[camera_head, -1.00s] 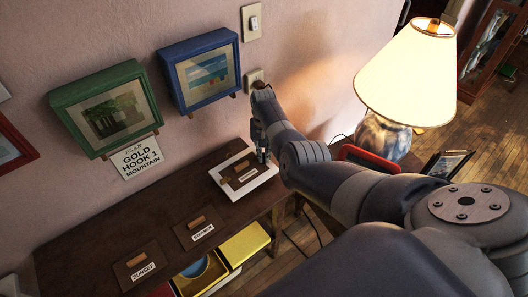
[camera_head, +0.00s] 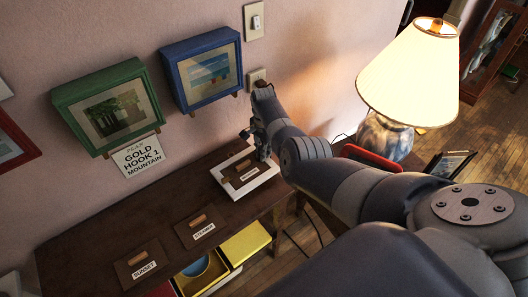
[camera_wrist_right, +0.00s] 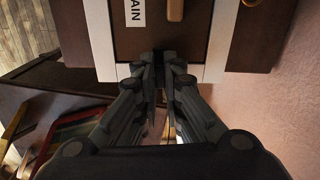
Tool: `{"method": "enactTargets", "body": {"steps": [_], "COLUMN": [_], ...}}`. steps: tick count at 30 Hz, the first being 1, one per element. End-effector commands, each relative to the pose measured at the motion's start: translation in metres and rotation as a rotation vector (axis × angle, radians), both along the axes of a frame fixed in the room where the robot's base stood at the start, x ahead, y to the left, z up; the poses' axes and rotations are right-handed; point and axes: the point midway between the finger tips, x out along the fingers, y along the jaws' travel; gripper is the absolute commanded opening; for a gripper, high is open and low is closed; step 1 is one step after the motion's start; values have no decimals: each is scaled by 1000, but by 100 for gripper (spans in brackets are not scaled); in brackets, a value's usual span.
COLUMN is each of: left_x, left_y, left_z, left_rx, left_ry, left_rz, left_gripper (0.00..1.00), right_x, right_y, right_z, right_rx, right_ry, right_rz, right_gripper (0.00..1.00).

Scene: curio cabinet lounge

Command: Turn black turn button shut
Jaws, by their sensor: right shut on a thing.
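The brown panel (camera_head: 245,179) with a wooden pull and a white label lies inside a white frame (camera_head: 225,186) on the dark cabinet top. In the right wrist view the panel (camera_wrist_right: 133,42) carries a label ending in "AIN", and the white frame (camera_wrist_right: 104,40) runs round it. My right gripper (camera_head: 262,155) points down at the frame's far right edge. In the wrist view its fingertips (camera_wrist_right: 158,58) are close together over the frame's edge, shut on the black turn button, which they hide. The button's angle cannot be seen. My left gripper is out of view.
Two more panels, labelled STEAMER (camera_head: 195,228) and SUNSET (camera_head: 142,264), lie to the left. A yellow compartment (camera_head: 245,242) stands open below. Pictures hang on the wall behind.

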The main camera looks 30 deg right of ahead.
Motion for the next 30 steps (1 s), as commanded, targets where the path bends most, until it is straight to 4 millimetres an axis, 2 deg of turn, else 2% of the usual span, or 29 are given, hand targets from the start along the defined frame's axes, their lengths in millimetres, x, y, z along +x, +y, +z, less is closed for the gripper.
{"method": "enactTargets", "body": {"steps": [9, 23, 24, 26, 30], "left_x": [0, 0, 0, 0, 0], "left_y": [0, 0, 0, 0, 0], "left_z": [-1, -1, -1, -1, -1], "left_rx": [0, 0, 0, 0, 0], "left_ry": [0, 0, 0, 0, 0], "left_rz": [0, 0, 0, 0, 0], "left_gripper": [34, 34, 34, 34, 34], "right_x": [1, 1, 1, 1, 1], "right_y": [0, 0, 0, 0, 0], "right_z": [1, 1, 1, 0, 0], "right_rx": [-1, -1, -1, -1, -1], "right_ry": [-1, -1, -1, -1, 0], "right_rz": [-90, -100, -100, -100, -100], "right_gripper": [0, 0, 15, 28, 28]}}
